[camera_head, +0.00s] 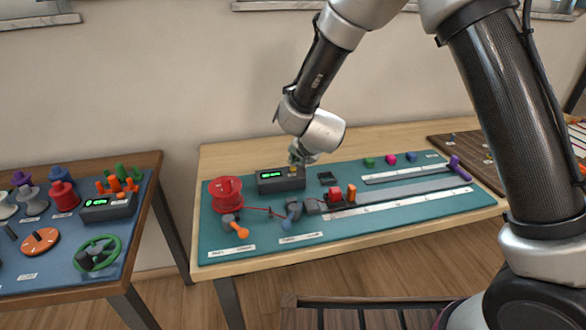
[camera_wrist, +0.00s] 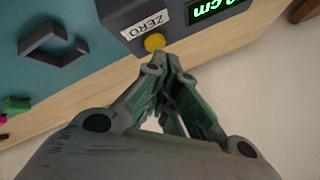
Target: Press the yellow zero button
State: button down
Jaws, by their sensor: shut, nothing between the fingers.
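The yellow zero button (camera_wrist: 154,42) sits on a dark display box, beside a white label reading ZERO (camera_wrist: 145,25) in the wrist view. In the head view the display box (camera_head: 268,186) stands at the back of the teal board, with a green readout. My gripper (camera_wrist: 162,58) is shut and empty, with its fingertips right at the button's edge in the wrist view; I cannot tell whether they touch it. In the head view my gripper (camera_head: 294,163) is over the right end of the box, and a bit of yellow shows just below it.
The teal board (camera_head: 360,230) also holds a red spool (camera_head: 226,193), an orange-knobbed crank (camera_head: 238,230), a dark bracket (camera_head: 327,178), small coloured blocks and a ruled rail (camera_head: 400,205). A second table with a blue board (camera_head: 60,275) stands at left. My arm crosses the upper right.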

jog(key=shift+f, duration=0.45)
dwell(0.6)
jog(key=shift+r, duration=0.85)
jog(key=shift+r, duration=0.1)
jog(key=shift+d+r, duration=0.1)
jog(key=shift+r, duration=2.3)
